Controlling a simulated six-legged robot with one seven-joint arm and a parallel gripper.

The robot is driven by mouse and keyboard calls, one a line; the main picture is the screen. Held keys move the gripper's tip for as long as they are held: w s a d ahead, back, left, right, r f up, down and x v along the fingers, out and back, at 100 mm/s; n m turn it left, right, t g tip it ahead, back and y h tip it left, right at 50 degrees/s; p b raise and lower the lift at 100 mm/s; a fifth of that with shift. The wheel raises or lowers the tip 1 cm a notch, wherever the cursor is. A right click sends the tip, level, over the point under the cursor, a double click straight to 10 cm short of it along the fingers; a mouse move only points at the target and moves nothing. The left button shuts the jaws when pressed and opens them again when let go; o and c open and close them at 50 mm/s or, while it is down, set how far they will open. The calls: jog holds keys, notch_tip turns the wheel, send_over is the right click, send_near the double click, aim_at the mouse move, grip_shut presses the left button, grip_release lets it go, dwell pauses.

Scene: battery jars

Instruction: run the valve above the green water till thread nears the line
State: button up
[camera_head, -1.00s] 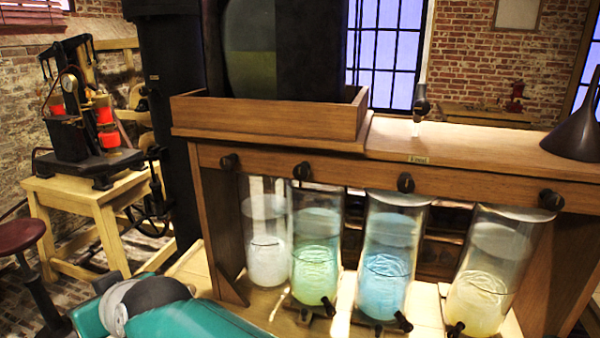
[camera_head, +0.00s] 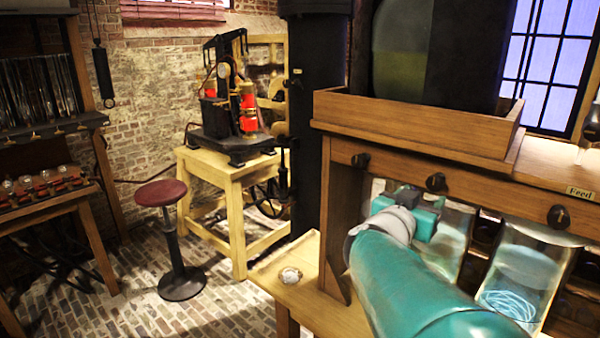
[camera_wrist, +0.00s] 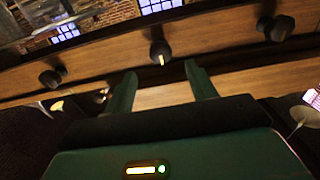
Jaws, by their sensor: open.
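The green-water jar (camera_head: 456,236) stands under the wooden rail, largely hidden behind my arm; its thread and line cannot be made out. The dark valve above it (camera_head: 436,182) is on the rail's front. My gripper (camera_head: 418,202) is just below and in front of this valve, not touching it as far as I can see. In the wrist view, my gripper's two teal fingers (camera_wrist: 162,82) are spread and empty. A dark valve (camera_wrist: 160,52) with a pale mark, seemingly the same one, is just beyond them, between their tips.
Neighbouring valves stand left (camera_head: 361,160) and right (camera_head: 558,217) along the rail. The blue-water jar (camera_head: 525,275) is right of my arm. A wooden trough (camera_head: 420,120) sits above the rail. A red-topped stool (camera_head: 160,193) and a pump table (camera_head: 238,190) stand left; brick floor lies open between.

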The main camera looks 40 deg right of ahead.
aim_at(433, 185)
jog(key=d, duration=0.3)
jog(key=w+d, duration=0.1)
jog(key=d, duration=0.5)
jog(key=shift+w, duration=0.25)
jog(key=c, duration=1)
jog(key=shift+n, duration=3.4)
jog(key=o, duration=1)
